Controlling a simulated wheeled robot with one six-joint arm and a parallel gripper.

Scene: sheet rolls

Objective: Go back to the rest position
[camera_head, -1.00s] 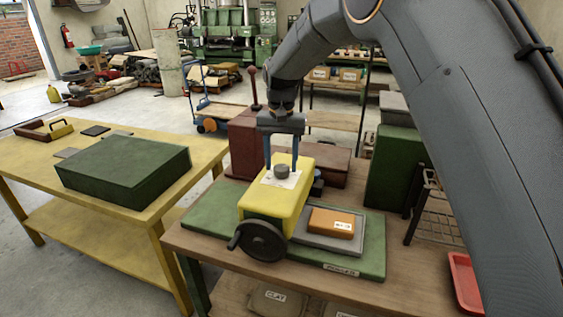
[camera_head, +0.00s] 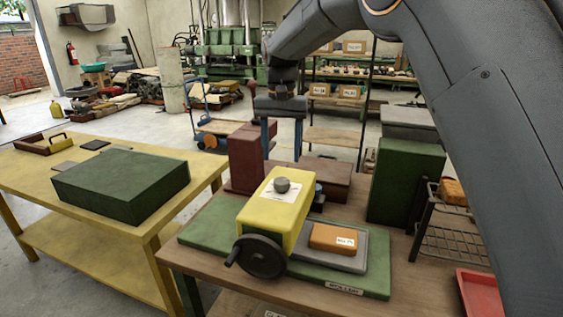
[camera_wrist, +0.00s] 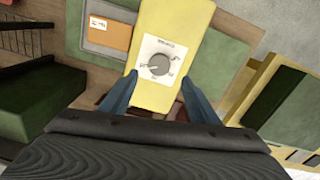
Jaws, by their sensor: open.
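My gripper (camera_head: 268,137) is open and empty, raised behind and above the yellow sheet roller (camera_head: 273,205) in the head view. In the wrist view its two blue fingers (camera_wrist: 157,95) stand apart, with the roller's yellow top (camera_wrist: 172,15) between and beyond them. A grey knob (camera_head: 282,185) sits on a white dial plate on the roller's top; it also shows in the wrist view (camera_wrist: 159,64). The gripper appears clear of the knob. A black hand wheel (camera_head: 262,257) is on the roller's front end.
The roller stands on a green board (camera_head: 207,237) on a wooden table. An orange block (camera_head: 333,238) lies on a grey slab beside it. A dark red box (camera_head: 245,160) and a green cabinet (camera_head: 404,182) stand behind. A yellow table (camera_head: 150,232) with a green case (camera_head: 122,184) is at left.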

